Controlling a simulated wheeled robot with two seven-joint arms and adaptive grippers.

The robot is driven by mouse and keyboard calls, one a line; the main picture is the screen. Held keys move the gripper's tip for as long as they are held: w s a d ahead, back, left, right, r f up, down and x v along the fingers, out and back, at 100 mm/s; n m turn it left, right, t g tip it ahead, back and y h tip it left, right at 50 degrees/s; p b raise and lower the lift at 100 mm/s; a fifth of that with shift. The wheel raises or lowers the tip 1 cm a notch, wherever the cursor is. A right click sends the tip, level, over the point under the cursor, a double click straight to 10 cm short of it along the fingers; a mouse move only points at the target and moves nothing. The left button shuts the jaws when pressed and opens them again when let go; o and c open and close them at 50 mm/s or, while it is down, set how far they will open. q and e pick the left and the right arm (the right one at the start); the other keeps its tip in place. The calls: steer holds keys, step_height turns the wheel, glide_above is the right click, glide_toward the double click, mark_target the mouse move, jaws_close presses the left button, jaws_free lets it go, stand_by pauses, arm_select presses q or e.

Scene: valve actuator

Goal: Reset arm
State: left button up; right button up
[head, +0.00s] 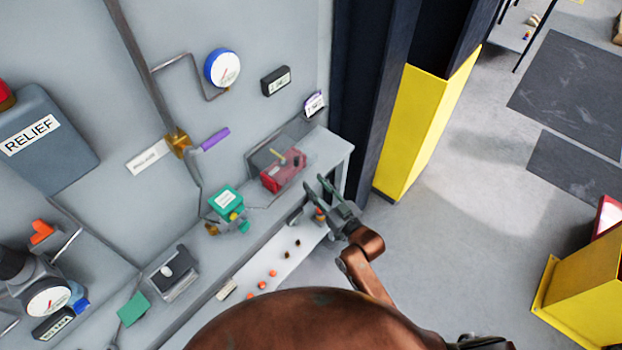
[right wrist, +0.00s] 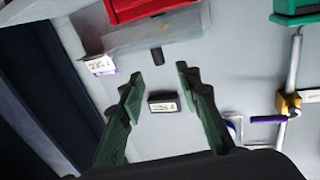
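My right gripper (head: 320,184) reaches in from the bottom of the head view, near the right end of the grey ledge and beside the red box (head: 284,172). In the right wrist view my right gripper (right wrist: 158,80) has its two green-grey fingers spread apart, with nothing held between them. A small black label block (right wrist: 163,103) on the wall shows beyond the gap between the fingers. My left gripper is not in view.
On the wall are a blue gauge (head: 223,68), a brass valve with a purple handle (head: 215,138), and a grey RELIEF box (head: 45,140). A green device (head: 228,200) stands on the ledge. A yellow-and-dark pillar (head: 425,125) stands right of the ledge; open floor (head: 440,250) lies beyond.

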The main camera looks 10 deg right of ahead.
stand_by(0.5)
steer(key=s+d+f+m+g+h+b, duration=0.1)
steer(key=d+f+g+h, duration=0.15)
steer(key=f, duration=0.95)
steer(key=s+d+f+m+g+h+b, duration=0.15)
steer(key=d+f, duration=0.25)
steer(key=f, duration=0.8)
steer(key=s+d+f+g+h, duration=0.1)
steer(key=s+d+f, duration=0.1)
steer(key=s+f, duration=0.35)
steer(key=s+d+f+g, duration=0.1)
steer(key=s+d+f, duration=0.15)
steer(key=f, duration=0.55)
steer(key=s+d+f+g+h, duration=0.1)
steer(key=s+d+f, duration=0.2)
steer(key=f, duration=0.4)
steer(key=s+d+f+m+g+h+b, duration=0.1)
steer(key=s+d+f+g+b, duration=0.2)
steer(key=s+f, duration=0.95)
steer(key=s+d+f+g+h, duration=0.15)
steer(key=s+d+f, duration=0.35)
steer(key=s+f, duration=0.7)
steer(key=s+d+f+g, duration=0.1)
steer(key=s+d+g, duration=0.1)
steer(key=s, duration=1.6)
steer(key=shift+d+m+g+b, duration=0.35)
steer(key=shift+g+b, duration=0.05)
steer(key=shift+g, duration=0.25)
steer(key=shift+f, duration=0.1)
